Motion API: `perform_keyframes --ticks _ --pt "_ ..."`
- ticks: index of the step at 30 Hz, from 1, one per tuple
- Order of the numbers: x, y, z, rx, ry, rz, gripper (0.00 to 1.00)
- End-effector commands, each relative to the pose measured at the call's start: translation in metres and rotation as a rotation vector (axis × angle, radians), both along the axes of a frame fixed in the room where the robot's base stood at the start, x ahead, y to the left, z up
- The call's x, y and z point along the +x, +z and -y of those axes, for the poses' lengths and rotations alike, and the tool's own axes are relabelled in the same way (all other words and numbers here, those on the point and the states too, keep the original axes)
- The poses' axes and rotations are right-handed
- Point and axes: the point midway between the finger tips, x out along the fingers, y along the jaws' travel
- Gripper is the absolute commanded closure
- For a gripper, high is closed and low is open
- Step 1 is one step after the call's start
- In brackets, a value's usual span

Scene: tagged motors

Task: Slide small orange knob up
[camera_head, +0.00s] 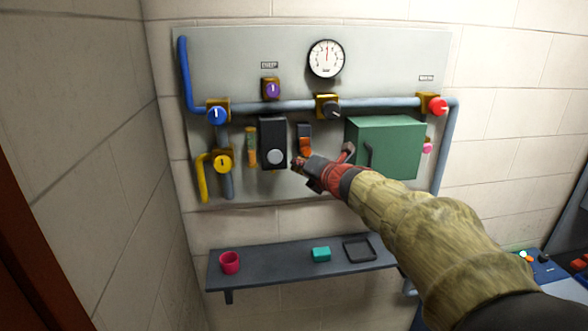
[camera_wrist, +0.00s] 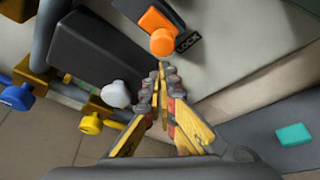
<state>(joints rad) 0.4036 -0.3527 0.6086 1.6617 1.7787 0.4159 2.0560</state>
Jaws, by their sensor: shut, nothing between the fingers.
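The small orange knob (camera_wrist: 163,42) is a round knob on a dark slide plate beside a label reading LOCK in the wrist view. In the head view the orange part (camera_head: 305,146) shows on a black slide on the panel, partly hidden by my gripper. My gripper (camera_head: 299,163) is shut and empty, at the panel just below the slide. In the wrist view the fingertips (camera_wrist: 163,70) are close together just under the knob. I cannot tell whether they touch it.
A black box (camera_head: 272,143) with a pale round knob (camera_wrist: 115,93) stands left of the slide. A green box (camera_head: 384,147) juts out to the right. A shelf (camera_head: 290,262) below holds a pink cup (camera_head: 229,262), teal block (camera_head: 321,254) and black tray (camera_head: 360,240).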

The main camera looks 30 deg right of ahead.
Motion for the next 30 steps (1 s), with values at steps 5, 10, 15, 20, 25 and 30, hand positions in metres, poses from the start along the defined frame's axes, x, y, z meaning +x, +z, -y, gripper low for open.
perform_keyframes --ticks 5,10,15,20,25,30 --pt "-0.002 0.005 0.006 0.0 0.0 -0.001 1.0" --pt "-0.002 0.005 0.006 0.0 0.0 -0.001 1.0" --pt "-0.002 0.005 0.006 0.0 0.0 -0.001 1.0" --pt "-0.002 0.015 0.006 0.0 0.0 -0.001 1.0" --pt "-0.002 0.037 0.006 0.0 0.001 0.001 1.0" --pt "-0.002 0.048 0.006 0.0 0.0 0.0 1.0"
